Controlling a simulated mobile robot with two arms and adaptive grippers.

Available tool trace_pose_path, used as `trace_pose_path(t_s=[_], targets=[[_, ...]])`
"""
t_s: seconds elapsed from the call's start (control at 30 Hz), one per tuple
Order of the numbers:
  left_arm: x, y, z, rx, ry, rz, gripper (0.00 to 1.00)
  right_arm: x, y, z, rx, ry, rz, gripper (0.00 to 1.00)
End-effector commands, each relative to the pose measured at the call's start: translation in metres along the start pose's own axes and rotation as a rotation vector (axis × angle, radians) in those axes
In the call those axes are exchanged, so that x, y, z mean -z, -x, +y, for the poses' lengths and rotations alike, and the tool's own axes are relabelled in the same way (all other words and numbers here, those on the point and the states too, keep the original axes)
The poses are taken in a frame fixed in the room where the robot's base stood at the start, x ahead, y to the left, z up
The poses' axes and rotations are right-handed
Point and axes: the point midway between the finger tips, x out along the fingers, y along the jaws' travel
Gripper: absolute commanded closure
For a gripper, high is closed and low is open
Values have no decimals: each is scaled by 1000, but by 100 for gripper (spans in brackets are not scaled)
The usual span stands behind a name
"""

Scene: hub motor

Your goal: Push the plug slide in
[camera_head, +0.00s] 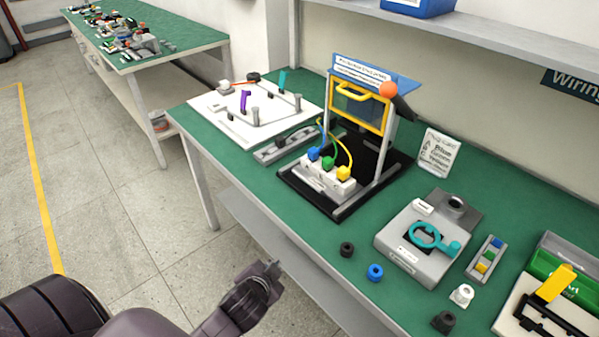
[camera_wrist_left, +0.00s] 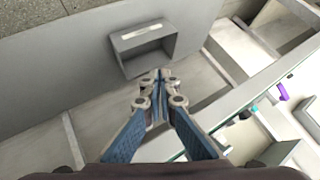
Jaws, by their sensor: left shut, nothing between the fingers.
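A white block (camera_head: 318,184) carries blue, green and yellow plugs on a black base (camera_head: 375,187) on the green table; I take it for the plug slide. Blue and yellow cables rise from the plugs to the frame behind. Whether the slide sits in or out cannot be told. My left gripper (camera_head: 271,267) is beyond the table's front edge, in front of the black base and apart from everything. In the left wrist view my left gripper (camera_wrist_left: 162,74) has its fingertips together, with nothing between them. My right gripper is not in view.
The station has a yellow-handled panel (camera_head: 358,108) and an orange ball (camera_head: 389,89). A white board (camera_head: 220,113) with pegs lies left. A grey device (camera_head: 397,243) with a teal ring stands right, with black, blue and white rings nearby. A grey open box (camera_wrist_left: 140,50) lies below my gripper.

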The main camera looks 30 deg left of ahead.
Motion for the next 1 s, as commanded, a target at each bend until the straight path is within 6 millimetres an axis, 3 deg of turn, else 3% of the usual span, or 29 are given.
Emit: trace_pose_path(t_s=[0.17,0.3,0.47,0.6,0.7,0.8,0.9,1.0], targets=[[35,32,-35,78,4,72,100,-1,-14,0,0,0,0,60],[94,48,-91,242,-101,239,100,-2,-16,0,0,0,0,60],[158,62,-133,410,-279,437,100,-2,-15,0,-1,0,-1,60],[222,89,-157,569,-503,634,100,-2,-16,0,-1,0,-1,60],[269,113,-160,685,-730,788,100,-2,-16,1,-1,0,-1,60],[306,133,-147,782,-1008,927,100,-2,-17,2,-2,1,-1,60],[325,140,-127,839,-1313,1026,100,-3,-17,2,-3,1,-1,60],[327,129,-108,846,-1639,1075,100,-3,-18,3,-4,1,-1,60]])
